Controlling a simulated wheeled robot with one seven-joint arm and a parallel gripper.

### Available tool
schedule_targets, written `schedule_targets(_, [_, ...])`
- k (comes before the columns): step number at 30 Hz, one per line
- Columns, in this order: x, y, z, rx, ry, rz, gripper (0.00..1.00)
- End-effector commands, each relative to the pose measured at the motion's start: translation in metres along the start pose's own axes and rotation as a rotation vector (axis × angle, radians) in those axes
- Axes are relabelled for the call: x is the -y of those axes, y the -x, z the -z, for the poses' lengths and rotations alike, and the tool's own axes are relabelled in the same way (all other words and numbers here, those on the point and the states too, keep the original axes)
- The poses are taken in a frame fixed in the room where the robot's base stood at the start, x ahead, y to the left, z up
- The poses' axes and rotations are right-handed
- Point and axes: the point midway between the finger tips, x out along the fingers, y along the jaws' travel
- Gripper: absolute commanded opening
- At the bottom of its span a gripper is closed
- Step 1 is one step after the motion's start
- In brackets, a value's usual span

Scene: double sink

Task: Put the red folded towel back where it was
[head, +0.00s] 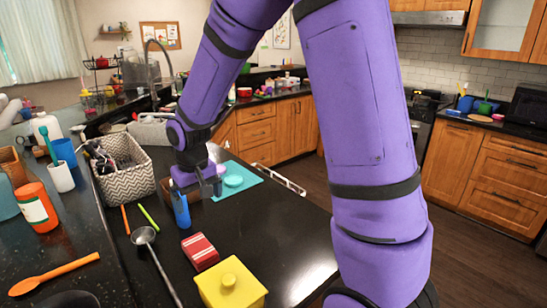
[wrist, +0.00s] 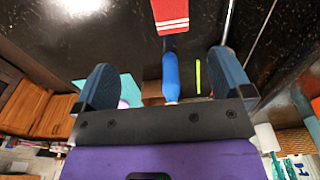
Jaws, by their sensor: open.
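The red folded towel (head: 199,251), with pale stripes along one edge, lies flat on the black counter in the head view. It also shows at the top of the wrist view (wrist: 171,15). My gripper (head: 196,200) is above the counter, farther back than the towel and apart from it. In the wrist view my gripper (wrist: 161,62) has its two dark blue fingers wide apart. A bright blue bottle-like item (wrist: 171,74) appears between them in that view; I cannot tell its distance from the fingers. The towel is beyond the fingertips, not held.
A yellow lidded container (head: 231,285) stands close to the towel. A metal ladle (head: 144,236) lies to its left. A patterned basket (head: 125,166) and a teal mat (head: 257,173) are farther back. The counter right of the towel is clear.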

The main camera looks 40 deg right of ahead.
Motion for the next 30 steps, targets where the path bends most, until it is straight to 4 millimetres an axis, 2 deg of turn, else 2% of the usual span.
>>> schedule_targets(1, [-0.005, 0.021, -0.007, -0.028, -0.001, -0.004, 0.97])
schedule_targets(6, [-0.018, 0.073, -0.037, -0.092, -0.004, -0.013, 0.97])
schedule_targets(15, [-0.037, 0.147, -0.103, -0.206, -0.01, -0.016, 0.97])
schedule_targets(24, [-0.051, 0.193, -0.18, -0.32, -0.012, -0.002, 0.97])
schedule_targets(30, [-0.056, 0.205, -0.219, -0.374, -0.009, 0.01, 0.97])
